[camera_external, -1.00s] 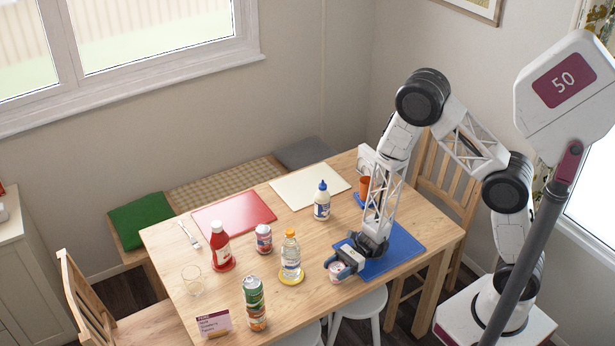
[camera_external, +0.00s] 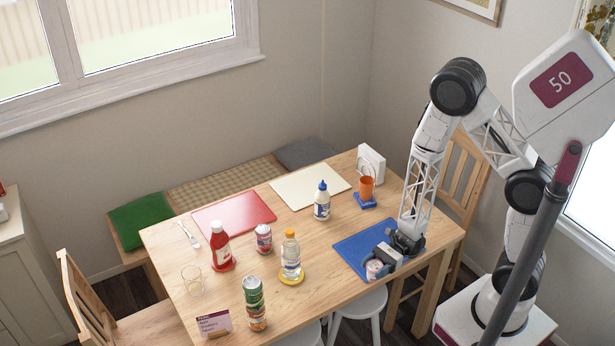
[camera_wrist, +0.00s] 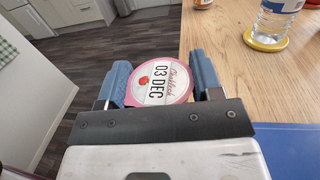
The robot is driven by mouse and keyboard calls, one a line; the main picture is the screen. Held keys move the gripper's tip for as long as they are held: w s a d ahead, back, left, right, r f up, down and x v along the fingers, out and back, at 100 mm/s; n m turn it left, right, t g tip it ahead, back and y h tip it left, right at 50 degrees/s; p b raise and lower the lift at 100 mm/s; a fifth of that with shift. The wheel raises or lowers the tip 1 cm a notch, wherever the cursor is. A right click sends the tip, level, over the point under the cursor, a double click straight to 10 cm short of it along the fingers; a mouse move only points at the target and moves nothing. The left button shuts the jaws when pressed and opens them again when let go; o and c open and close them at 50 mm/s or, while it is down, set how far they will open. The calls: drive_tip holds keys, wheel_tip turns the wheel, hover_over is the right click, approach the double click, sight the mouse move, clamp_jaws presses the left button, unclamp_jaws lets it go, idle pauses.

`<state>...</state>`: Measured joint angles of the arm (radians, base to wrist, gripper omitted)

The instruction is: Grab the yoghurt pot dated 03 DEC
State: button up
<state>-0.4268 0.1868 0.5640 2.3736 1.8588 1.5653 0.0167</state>
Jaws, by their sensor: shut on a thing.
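The yoghurt pot (camera_wrist: 159,82) has a round white lid with a pink rim, a strawberry picture and the print "03 DEC", legible in the wrist view. My gripper (camera_wrist: 160,84) is shut on it, with one blue-grey finger on each side. In the external view my gripper (camera_external: 381,261) holds the pot (camera_external: 374,268) over the front part of the blue mat (camera_external: 354,247), near the table's front edge. I cannot tell for sure whether the pot touches the mat.
A white stool (camera_external: 362,304) stands below the front edge.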

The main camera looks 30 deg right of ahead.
drive_tip(key=shift+s+d+r, duration=0.2)
drive_tip(key=shift+s+d, duration=1)
drive_tip(key=shift+s, duration=0.05)
